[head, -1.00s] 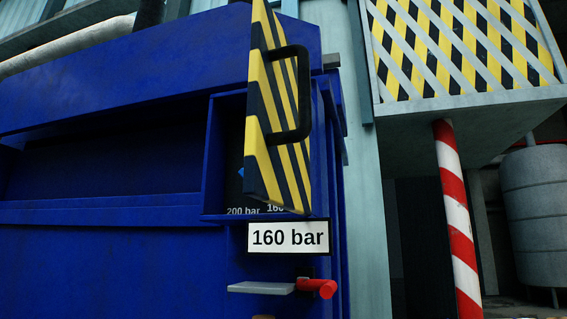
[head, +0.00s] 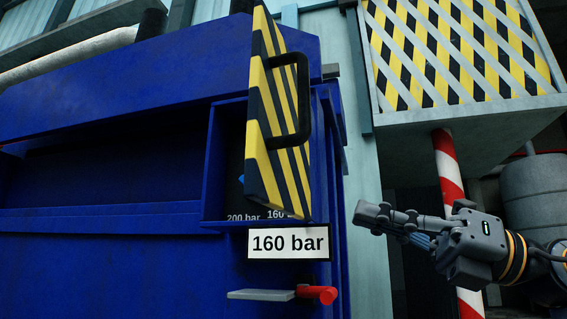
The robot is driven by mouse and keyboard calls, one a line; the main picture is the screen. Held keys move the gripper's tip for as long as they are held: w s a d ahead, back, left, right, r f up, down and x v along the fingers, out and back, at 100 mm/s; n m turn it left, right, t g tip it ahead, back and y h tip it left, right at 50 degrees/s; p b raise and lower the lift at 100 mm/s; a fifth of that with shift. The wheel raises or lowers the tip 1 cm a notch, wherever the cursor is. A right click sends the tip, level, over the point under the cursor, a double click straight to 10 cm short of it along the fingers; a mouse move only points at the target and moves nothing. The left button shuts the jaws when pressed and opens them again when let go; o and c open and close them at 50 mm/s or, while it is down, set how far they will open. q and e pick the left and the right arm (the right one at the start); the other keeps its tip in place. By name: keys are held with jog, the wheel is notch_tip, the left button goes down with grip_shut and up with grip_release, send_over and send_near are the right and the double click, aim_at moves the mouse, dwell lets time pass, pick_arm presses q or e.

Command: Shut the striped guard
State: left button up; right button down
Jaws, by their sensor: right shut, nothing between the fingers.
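The yellow and black striped guard (head: 270,115) stands open, swung out from the front of the blue machine (head: 110,95). A black handle (head: 303,100) is fixed on its right-hand face. Behind it, a recess (head: 228,160) is partly uncovered, with "200 bar" and part of a "160" label showing; the guard hides the rest. My right gripper (head: 368,215) is at the lower right, shut and empty, pointing left. It is to the right of the guard and below its handle, apart from both. My left gripper is not in view.
A white "160 bar" sign (head: 289,243) is below the guard. Under it are a grey plate (head: 262,295) and a red lever (head: 318,294). A red and white striped post (head: 449,165) and a lattice-fronted box (head: 470,110) are at the right.

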jog(key=s+d+r+n+t+h, duration=0.25)
jog(key=s+r+h, duration=0.2)
jog(key=s, duration=0.65)
jog(key=t+p, duration=0.1)
jog(key=p, duration=0.4)
send_near(257, 166)
jog(key=x, duration=0.6)
jog(key=shift+w+r, duration=0.1)
jog(key=shift+r, duration=0.1)
jog(key=shift+w+a+f, duration=0.1)
jog(key=shift+a+f, duration=0.05)
jog(key=shift+a, duration=0.35)
jog(key=shift+a+t, duration=0.1)
jog(key=shift+t, duration=0.15)
